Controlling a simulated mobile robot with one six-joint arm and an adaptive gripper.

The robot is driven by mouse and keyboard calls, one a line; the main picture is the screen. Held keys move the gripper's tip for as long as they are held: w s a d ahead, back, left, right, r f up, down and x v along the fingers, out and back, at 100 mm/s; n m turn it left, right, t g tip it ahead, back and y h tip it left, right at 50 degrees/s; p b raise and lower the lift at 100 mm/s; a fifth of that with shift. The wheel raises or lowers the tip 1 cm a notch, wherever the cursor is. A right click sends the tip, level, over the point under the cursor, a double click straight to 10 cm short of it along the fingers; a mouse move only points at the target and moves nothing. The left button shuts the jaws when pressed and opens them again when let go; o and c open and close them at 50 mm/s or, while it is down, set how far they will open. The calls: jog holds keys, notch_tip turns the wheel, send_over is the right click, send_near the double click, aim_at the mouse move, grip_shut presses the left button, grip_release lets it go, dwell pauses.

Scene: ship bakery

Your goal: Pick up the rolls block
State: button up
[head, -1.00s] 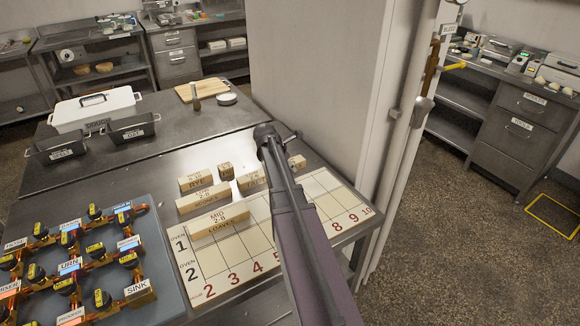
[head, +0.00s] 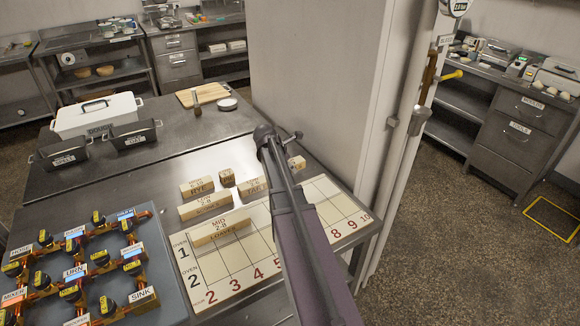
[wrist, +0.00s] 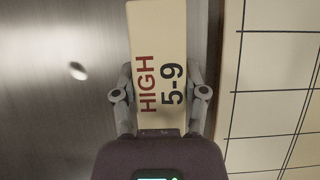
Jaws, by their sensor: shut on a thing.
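My gripper (wrist: 160,95) is shut on a long cream block (wrist: 158,60) marked HIGH 5-9 in the wrist view. In the head view my arm hides the gripper, and I cannot tell how high the block is held. A small piece of block (head: 297,163) shows right of my arm, and another lettered block (head: 253,186) shows just left of it.
A board of valves (head: 172,300) is at left. A tall wall (head: 320,90) stands close behind my arm.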

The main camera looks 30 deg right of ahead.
jog(key=shift+r+p, duration=0.35)
jog(key=shift+r, duration=0.4)
jog(key=s+a, duration=0.3)
jog(key=s, duration=0.1)
jog(key=s+a, duration=0.3)
jog(key=s, duration=0.1)
jog(key=s+a+r+p, duration=0.1)
jog(key=s+a, duration=0.2)
jog(key=s, duration=0.2)
jog(key=shift+a+r, duration=0.1)
jog(key=shift+a, duration=0.05)
